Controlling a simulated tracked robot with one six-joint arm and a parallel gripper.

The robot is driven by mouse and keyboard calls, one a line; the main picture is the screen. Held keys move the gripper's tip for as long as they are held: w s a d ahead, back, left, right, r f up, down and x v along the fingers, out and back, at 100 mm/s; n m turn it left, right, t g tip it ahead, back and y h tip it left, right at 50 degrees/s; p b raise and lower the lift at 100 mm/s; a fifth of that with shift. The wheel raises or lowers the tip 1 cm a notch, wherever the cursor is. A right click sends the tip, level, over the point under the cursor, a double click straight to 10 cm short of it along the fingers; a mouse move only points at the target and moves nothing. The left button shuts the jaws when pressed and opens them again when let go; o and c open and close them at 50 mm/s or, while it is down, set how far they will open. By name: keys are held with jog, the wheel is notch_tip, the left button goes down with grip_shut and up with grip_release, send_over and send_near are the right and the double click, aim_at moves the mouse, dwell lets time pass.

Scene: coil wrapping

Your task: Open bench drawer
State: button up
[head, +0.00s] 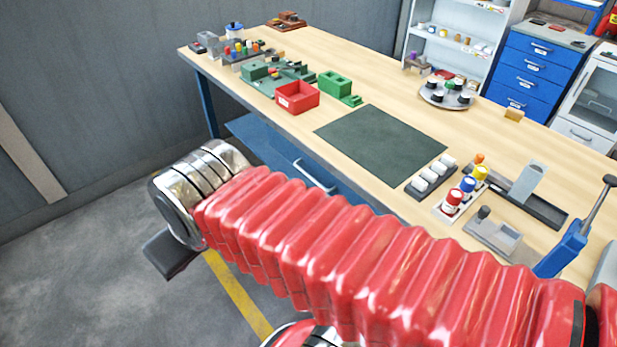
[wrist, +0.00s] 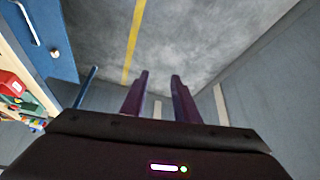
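The bench drawer has a blue front (head: 342,192) under the wooden bench top, with a silver bar handle (head: 314,176) in the head view. It looks closed, though my red arm hides its lower part. In the wrist view the blue front (wrist: 62,66) and the handle (wrist: 28,22) show at the upper left. My gripper (wrist: 159,75) has its two fingers apart with only floor between them. In the head view my gripper (head: 168,255) hangs over the floor, left of the handle and apart from it.
The bench top (head: 290,50) carries a dark green mat (head: 382,140), a red bin (head: 297,96), a green bin (head: 335,83) and several small parts. A blue bench leg (head: 207,104) stands at the left end. The floor (head: 90,270) at the left is clear.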

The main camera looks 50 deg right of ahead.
jog(key=w+d+f+n+t+h, duration=0.2)
jog(key=w+d+f, duration=0.3)
jog(key=w+d, duration=0.45)
jog(key=w+d+f+n+t+h, duration=0.15)
jog(key=w+d+f, duration=0.4)
jog(key=d, duration=0.75)
jog(key=s+d+f+n+t+h, duration=0.25)
jog(key=d+f+n, duration=0.25)
jog(key=d+f, duration=1)
jog(key=s+d+f+t+h, duration=0.1)
jog(key=s+d+f+h, duration=0.1)
jog(key=s, duration=0.3)
jog(key=s+d+f+t+h, duration=0.1)
jog(key=s+d+f, duration=0.1)
jog(key=s, duration=0.3)
jog(key=shift+s+d+h, duration=0.3)
jog(key=shift+d+h, duration=0.1)
